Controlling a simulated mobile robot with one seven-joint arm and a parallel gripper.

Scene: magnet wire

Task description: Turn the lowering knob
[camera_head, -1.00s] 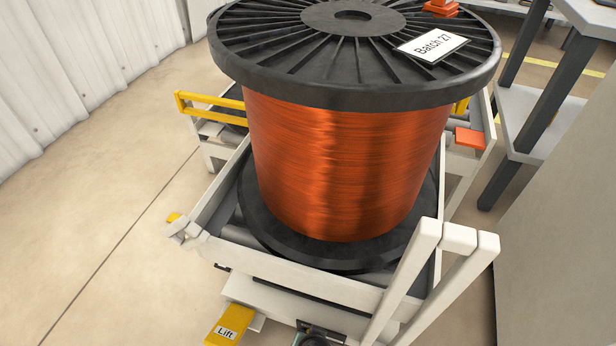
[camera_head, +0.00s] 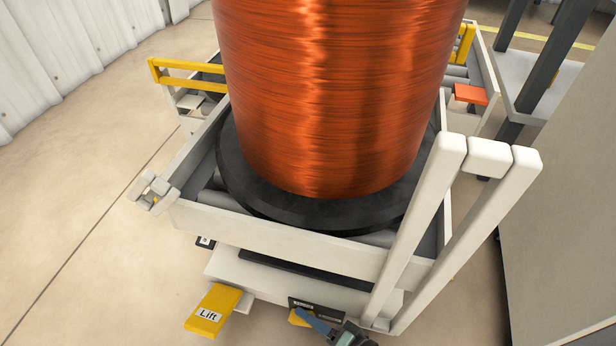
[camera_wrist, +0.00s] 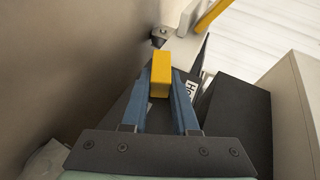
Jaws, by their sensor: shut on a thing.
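A small yellow knob (camera_head: 300,317) sits at a dark panel (camera_head: 318,307) low on the front of the white cart, right of the lift pedal. In the wrist view the yellow knob (camera_wrist: 161,78) is a block between the two blue fingers of my gripper (camera_wrist: 161,88). My gripper is shut on it, a finger on each side. In the head view my gripper (camera_head: 304,315) shows at the bottom edge and partly hides the knob. A label on the dark panel in the wrist view is mostly hidden.
A large spool of copper wire (camera_head: 330,100) stands on the white cart (camera_head: 300,255). A yellow pedal marked Lift (camera_head: 212,310) sticks out at the front left. White handle posts (camera_head: 420,225) rise right of the panel. Open floor lies to the left.

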